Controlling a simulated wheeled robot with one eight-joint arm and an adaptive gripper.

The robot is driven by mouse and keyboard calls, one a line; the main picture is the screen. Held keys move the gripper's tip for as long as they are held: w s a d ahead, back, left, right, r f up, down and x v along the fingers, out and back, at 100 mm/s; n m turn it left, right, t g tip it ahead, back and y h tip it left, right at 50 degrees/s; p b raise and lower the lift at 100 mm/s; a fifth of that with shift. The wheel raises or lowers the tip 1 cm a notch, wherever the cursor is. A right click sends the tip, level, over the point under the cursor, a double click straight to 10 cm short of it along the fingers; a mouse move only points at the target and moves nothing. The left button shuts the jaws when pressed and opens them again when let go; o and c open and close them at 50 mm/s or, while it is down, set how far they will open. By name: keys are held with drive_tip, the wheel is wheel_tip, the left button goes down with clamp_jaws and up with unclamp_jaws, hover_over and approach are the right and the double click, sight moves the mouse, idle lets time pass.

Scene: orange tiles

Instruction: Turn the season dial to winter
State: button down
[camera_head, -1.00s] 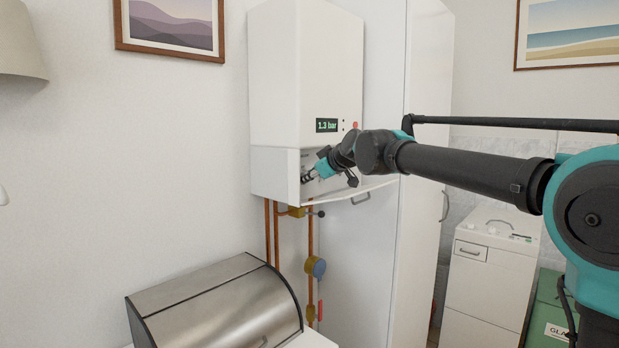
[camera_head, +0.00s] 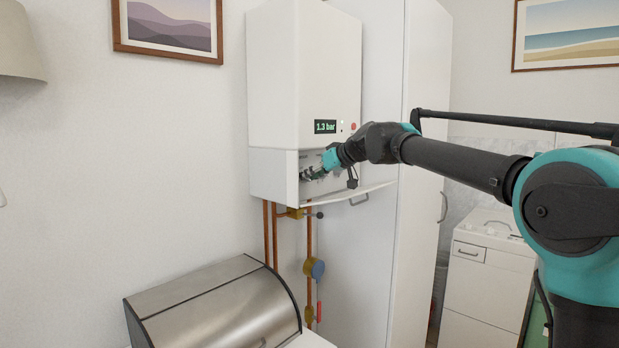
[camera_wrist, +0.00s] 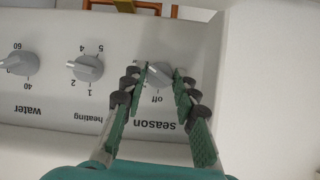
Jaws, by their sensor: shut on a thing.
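The season dial (camera_wrist: 159,76) is a grey knob on the boiler's white control panel (camera_wrist: 132,112). In the wrist view the panel shows upside down, with "season" printed by the dial and "off" legible beside it. The other marks round it are hidden by my fingers. My gripper (camera_wrist: 163,73) has its green-padded fingers on both sides of the dial and is shut on it. In the head view my gripper (camera_head: 311,174) is at the panel under the boiler's casing (camera_head: 290,75), and the dial there is too small and covered to make out.
The heating dial (camera_wrist: 88,68) and water dial (camera_wrist: 19,63) sit beside the season dial. The boiler's flap (camera_head: 345,194) hangs open below the panel. Copper pipes (camera_head: 268,230) run beneath. A steel bread bin (camera_head: 215,305) stands lower left.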

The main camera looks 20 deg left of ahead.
drive_tip(key=c, duration=1.2)
unclamp_jaws()
drive_tip(key=v, duration=1.2)
